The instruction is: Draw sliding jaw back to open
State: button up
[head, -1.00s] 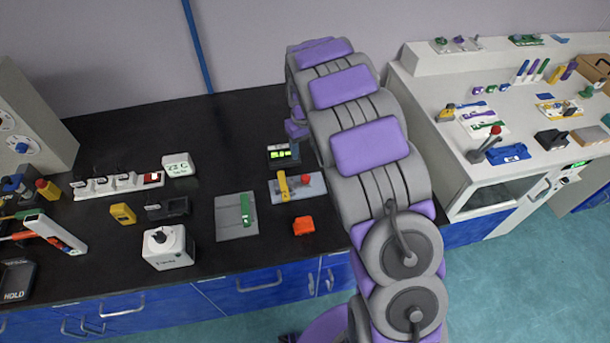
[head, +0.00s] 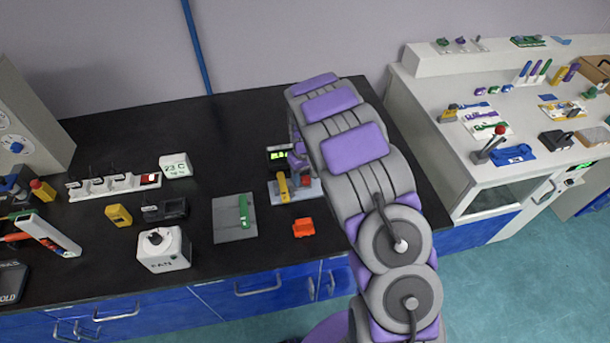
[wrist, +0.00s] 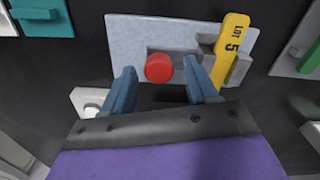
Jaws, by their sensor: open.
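A light grey plate fixture (wrist: 130,35) lies on the black bench and also shows in the head view (head: 312,189). A round red knob (wrist: 158,68) sits on it, apparently on the sliding jaw, whose body is mostly hidden. A yellow strip marked "LOT 5" (wrist: 231,38) lies at the grey block to the right and shows in the head view (head: 283,187). My gripper (wrist: 158,75) is open, with one blue-grey finger on each side of the knob. I cannot tell whether the fingers touch it. In the head view my arm hides most of the gripper.
A small box with a green display (head: 279,154) stands just behind the fixture. An orange block (head: 303,228) lies in front. A grey plate with a green handle (head: 234,222) lies to the left, and a white fan box (head: 164,250) is beyond it.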

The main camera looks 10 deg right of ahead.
grip_shut()
dwell(0.4)
